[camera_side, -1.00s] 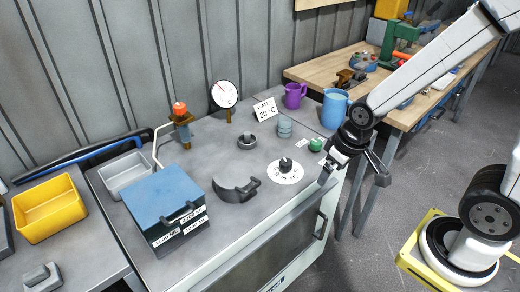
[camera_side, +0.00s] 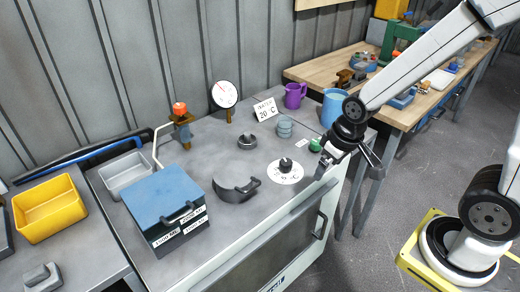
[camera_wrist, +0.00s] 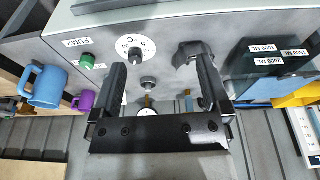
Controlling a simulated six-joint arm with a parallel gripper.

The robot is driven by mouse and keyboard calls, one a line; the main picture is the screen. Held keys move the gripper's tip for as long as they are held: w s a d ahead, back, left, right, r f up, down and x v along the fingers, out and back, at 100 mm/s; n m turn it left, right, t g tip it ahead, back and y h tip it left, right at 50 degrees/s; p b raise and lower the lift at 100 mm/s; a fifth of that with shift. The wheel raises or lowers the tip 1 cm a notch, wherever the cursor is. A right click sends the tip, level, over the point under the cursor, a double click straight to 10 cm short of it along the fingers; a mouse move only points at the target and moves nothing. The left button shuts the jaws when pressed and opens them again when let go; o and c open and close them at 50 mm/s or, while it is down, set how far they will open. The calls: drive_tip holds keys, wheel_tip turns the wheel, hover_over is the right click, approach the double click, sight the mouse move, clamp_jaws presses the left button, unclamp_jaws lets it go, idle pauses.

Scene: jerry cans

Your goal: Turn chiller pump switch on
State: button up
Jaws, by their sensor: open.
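The pump switch is a small green knob (camera_side: 315,145) on the right part of the grey chiller top, beside a small white label (camera_side: 301,143). In the wrist view the green knob (camera_wrist: 87,61) is left of my fingers, with the label reading PUMP (camera_wrist: 77,42) beside it. My gripper (camera_side: 348,166) is open and empty. In the side view it hangs just right of the green knob, near the chiller's right edge, and appears apart from it. In the wrist view both fingers (camera_wrist: 161,72) are spread over the chiller top.
A black knob on a white dial (camera_side: 285,170) lies left of my gripper. A blue mug (camera_side: 335,108) and purple mug (camera_side: 294,95) stand behind the green knob. A curved dark handle (camera_side: 236,189) and a blue-lidded box (camera_side: 163,195) are farther left.

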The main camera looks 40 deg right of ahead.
drive_tip(key=w+d, duration=0.4)
drive_tip(key=w, duration=0.4)
drive_tip(key=n+g, duration=0.3)
hover_over(317, 142)
wheel_tip(317, 142, down, 11)
drive_tip(key=shift+r, duration=0.1)
drive_tip(key=shift+f, duration=3.9)
drive_tip(key=c, duration=1.3)
